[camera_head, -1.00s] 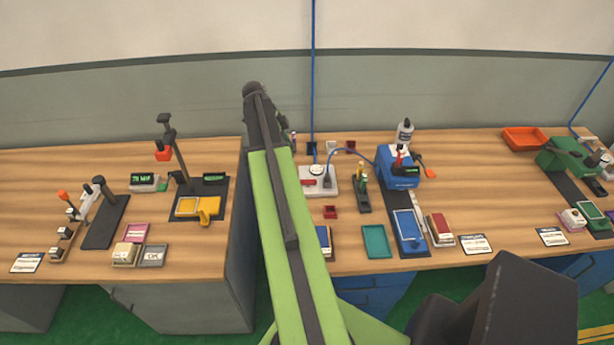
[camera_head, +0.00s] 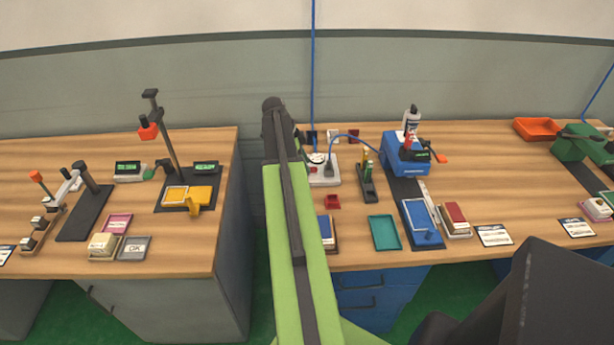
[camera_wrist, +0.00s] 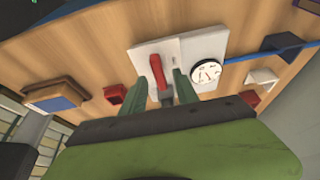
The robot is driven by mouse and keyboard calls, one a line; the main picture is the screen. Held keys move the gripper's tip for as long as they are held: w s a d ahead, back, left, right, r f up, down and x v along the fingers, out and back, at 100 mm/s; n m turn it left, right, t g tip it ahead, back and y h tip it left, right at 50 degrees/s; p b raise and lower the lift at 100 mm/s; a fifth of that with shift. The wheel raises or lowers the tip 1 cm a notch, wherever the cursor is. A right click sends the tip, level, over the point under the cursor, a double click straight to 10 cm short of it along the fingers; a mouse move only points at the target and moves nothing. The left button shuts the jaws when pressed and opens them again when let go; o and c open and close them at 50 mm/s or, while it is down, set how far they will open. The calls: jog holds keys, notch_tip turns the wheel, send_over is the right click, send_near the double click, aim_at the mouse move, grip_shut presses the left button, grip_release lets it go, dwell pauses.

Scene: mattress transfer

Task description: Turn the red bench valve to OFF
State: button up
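The red valve handle (camera_wrist: 157,72) stands on a pale plate (camera_wrist: 146,56) in the wrist view, beside a round white dial (camera_wrist: 208,72). My gripper (camera_wrist: 159,84) is open, with one green finger on each side of the handle's near end. I cannot tell whether either finger touches it. In the head view the plate (camera_head: 326,182) and the dial (camera_head: 317,158) show just right of my arm.
A small red block (camera_head: 332,202), a teal tray (camera_head: 384,232) and a blue machine (camera_head: 405,160) stand right of the arm on the wooden bench. A blue hose (camera_head: 345,136) runs behind the plate. A separate bench (camera_head: 130,258) is at left.

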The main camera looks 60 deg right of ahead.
jog(key=shift+b+x, duration=0.3)
jog(key=shift+x, duration=0.6)
jog(key=shift+r, duration=0.1)
